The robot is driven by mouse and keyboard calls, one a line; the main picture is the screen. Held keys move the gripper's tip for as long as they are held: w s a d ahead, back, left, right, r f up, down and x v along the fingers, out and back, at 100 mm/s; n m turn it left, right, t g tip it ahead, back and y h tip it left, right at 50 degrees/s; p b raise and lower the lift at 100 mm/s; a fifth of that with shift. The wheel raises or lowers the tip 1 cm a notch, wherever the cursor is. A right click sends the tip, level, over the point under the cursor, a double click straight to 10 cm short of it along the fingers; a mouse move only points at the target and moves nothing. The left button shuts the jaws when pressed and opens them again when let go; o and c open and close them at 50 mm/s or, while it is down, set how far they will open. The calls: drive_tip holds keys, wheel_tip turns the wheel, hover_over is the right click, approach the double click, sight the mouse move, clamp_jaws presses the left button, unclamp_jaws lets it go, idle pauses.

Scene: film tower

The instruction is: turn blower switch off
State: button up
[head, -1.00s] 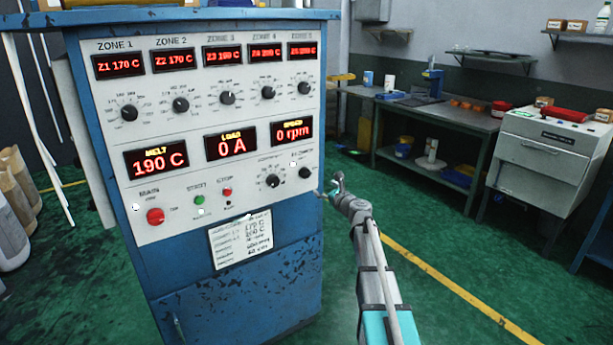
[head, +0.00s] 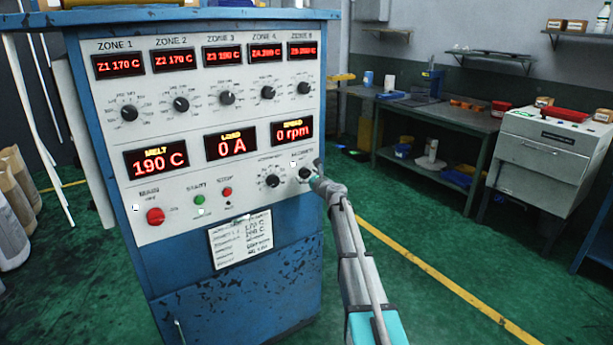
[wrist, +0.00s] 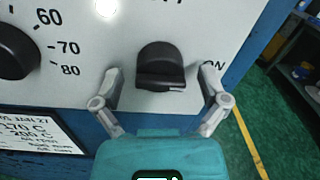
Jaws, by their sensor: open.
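The blower switch is a black rotary knob (head: 305,174) at the lower right of the white control panel (head: 250,190). In the wrist view the knob (wrist: 161,68) stands between my open fingers, with its white pointer mark turned to the right, toward the printed ON. My gripper (wrist: 163,92) is open, one finger on each side of the knob's lower part; I cannot tell whether either touches it. In the head view my gripper (head: 313,180) is at the panel's right edge, partly covering the area beside the knob. The label above the knob is cut off in the wrist view.
A scaled dial (head: 272,181) sits just left of the knob, also seen in the wrist view (wrist: 15,55). A written sheet (head: 240,238) hangs below. The red main switch (head: 155,216) is far left.

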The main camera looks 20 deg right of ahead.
drive_tip(key=shift+w, duration=0.1)
drive_tip(key=c, duration=1.1)
drive_tip(key=shift+c, duration=0.2)
drive_tip(key=shift+n, duration=0.3)
drive_tip(key=n, duration=0.8)
drive_tip(key=shift+n+b, duration=0.3)
drive_tip(key=shift+b, duration=0.05)
drive_tip(key=n, duration=0.4)
drive_tip(key=shift+n, duration=0.4)
drive_tip(key=shift+n+y, duration=0.3)
drive_tip(key=shift+n, duration=2)
